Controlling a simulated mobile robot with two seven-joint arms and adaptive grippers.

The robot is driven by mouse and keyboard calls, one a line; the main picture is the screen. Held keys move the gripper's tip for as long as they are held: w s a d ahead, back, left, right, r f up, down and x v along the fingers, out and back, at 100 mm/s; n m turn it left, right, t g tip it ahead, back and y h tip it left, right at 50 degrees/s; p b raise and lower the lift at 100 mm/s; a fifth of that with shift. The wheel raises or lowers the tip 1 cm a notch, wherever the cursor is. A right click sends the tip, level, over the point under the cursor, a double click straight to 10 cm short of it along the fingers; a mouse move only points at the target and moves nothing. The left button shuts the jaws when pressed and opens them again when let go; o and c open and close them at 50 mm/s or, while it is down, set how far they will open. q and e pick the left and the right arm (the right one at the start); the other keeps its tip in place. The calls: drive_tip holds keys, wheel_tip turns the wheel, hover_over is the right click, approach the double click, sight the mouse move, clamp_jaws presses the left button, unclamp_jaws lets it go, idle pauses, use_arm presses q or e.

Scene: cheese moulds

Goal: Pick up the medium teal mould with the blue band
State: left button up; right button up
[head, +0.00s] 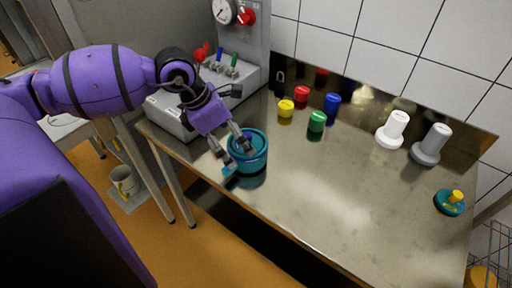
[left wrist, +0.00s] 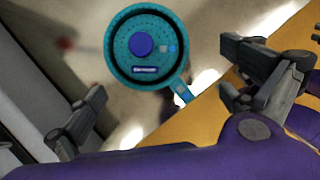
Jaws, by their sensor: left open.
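A round teal mould (head: 254,166) stands upright near the front left edge of the steel table, with a darker blue band around its side. In the left wrist view the mould (left wrist: 119,58) shows from above, with small holes, a blue disc inside, a small dark label and a short tab at its lower right. My left gripper (head: 237,157) is open at the mould, its fingers overlapping the rim in the head view. In the left wrist view the two fingers (left wrist: 163,78) are spread wide, with the mould between and beyond them. Contact cannot be told. My right gripper is not in view.
A grey machine (head: 168,114) with a gauge and levers stands behind left. Yellow (head: 286,108), red (head: 301,93), green (head: 316,122) and blue (head: 332,103) cylinders stand at the back. White (head: 392,131) and grey (head: 432,145) knobbed pieces and a teal disc (head: 449,205) lie right. The table's middle is clear.

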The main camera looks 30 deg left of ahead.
sight(239, 146)
use_arm(q)
drive_tip(key=shift+w+f, duration=0.8)
drive_tip(key=shift+w, duration=0.2)
drive_tip(key=shift+w+d+f, duration=0.1)
drive_tip(key=shift+d+f, duration=0.05)
drive_tip(key=shift+f, duration=0.45)
drive_tip(key=x, duration=0.3)
drive_tip(key=shift+w+d+f, duration=0.15)
drive_tip(key=shift+w+f, duration=0.05)
drive_tip(key=shift+w, duration=0.25)
drive_tip(key=shift+w+f, duration=0.1)
drive_tip(key=shift+f, duration=0.1)
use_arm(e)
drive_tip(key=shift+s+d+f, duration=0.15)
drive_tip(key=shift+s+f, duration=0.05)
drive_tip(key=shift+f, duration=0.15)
use_arm(q)
drive_tip(key=shift+c, duration=0.5)
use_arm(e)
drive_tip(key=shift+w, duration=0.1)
use_arm(q)
drive_tip(key=c, duration=0.8)
drive_tip(key=shift+c, duration=1)
